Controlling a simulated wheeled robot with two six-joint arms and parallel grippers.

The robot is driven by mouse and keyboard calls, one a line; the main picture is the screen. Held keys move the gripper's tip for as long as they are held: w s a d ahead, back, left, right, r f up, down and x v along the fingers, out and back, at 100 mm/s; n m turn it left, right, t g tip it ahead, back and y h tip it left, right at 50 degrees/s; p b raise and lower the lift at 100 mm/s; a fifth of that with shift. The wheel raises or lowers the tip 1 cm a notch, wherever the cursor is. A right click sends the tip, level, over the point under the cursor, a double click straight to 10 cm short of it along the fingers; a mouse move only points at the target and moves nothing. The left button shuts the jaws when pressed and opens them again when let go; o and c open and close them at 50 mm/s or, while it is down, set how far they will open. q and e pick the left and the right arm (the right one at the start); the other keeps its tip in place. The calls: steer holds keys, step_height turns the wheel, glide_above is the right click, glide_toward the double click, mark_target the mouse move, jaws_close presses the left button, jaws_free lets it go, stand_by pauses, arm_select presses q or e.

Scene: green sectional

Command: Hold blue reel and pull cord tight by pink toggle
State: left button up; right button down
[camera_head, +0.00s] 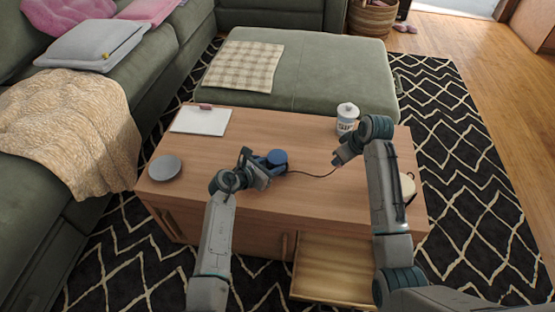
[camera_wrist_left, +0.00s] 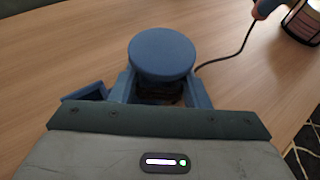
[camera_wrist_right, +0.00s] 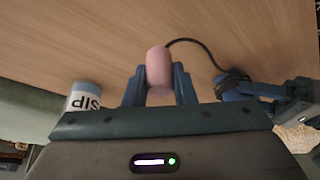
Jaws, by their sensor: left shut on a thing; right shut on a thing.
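The blue reel (camera_head: 277,157) is on the wooden table, and my left gripper (camera_head: 262,166) is shut on it. In the left wrist view the reel's round top (camera_wrist_left: 161,55) shows between the fingers. The pink toggle (camera_wrist_right: 159,70) is between the fingers of my right gripper (camera_wrist_right: 158,88), which is shut on it. The toggle is hidden in the head view, where my right gripper (camera_head: 340,160) is right of the reel. The dark cord (camera_head: 314,175) runs from the reel to my right gripper and sags in a curve; it also shows in the right wrist view (camera_wrist_right: 205,48).
A white lettered canister (camera_head: 347,118) stands just behind my right gripper. A grey plate (camera_head: 165,168) and a white board (camera_head: 201,121) are on the left of the table (camera_head: 300,126). A drawer (camera_head: 325,266) stands open in front. A cream round object (camera_head: 408,187) sits beside my right arm.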

steer(key=shift+s+d, duration=0.15)
steer(key=shift+d, duration=0.85)
steer(key=shift+d, duration=0.1)
steer(key=shift+s+d, duration=0.15)
steer(key=shift+d, duration=0.6)
steer(key=shift+d, duration=0.4)
steer(key=shift+a, duration=0.15)
steer(key=shift+a, duration=0.9)
steer(key=shift+w+a, duration=0.2)
steer(key=shift+a, duration=0.6)
steer(key=shift+w+a, duration=0.15)
steer(key=shift+a, duration=0.7)
steer(key=shift+w+a, duration=0.2)
steer(key=shift+a, duration=0.6)
steer(key=shift+f, duration=0.15)
